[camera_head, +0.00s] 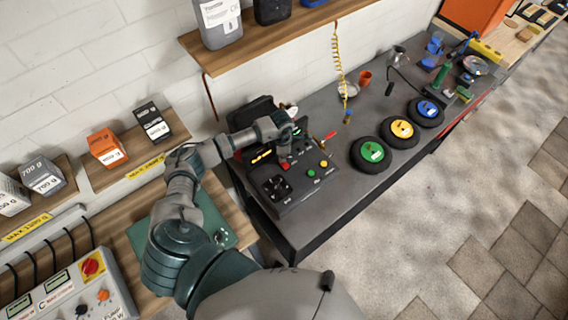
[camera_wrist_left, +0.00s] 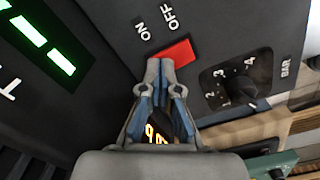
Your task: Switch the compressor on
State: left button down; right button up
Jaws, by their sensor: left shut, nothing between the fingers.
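The compressor is a dark control box (camera_head: 300,192) on the workbench, with a dial, a screen and coloured buttons. In the left wrist view its panel shows a red rocker switch (camera_wrist_left: 178,55) beside the labels ON and OFF. A black dial (camera_wrist_left: 240,85) marked BAR is to the right. My left gripper (camera_wrist_left: 160,66) is shut and empty, its fingertips at the lower left edge of the red switch. I cannot tell whether they touch it. In the head view the left gripper (camera_head: 285,152) is over the panel. My right gripper is not in view.
Wheels with green (camera_head: 371,152), yellow (camera_head: 402,129) and blue centres lie on the bench to the right. A wooden shelf (camera_head: 265,40) hangs above at the back. Another control box (camera_head: 75,292) stands at the lower left. Bare bench lies between the compressor and the green wheel.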

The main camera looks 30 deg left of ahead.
pick_arm(q)
jog(key=shift+s, duration=0.1)
jog(key=shift+r+p, duration=0.6)
jog(key=shift+r, duration=0.1)
jog(key=shift+r+p, duration=1.1)
jog(key=shift+r, duration=0.8)
jog(key=shift+r+p, duration=0.5)
jog(key=shift+r, duration=0.35)
jog(key=shift+f, duration=0.1)
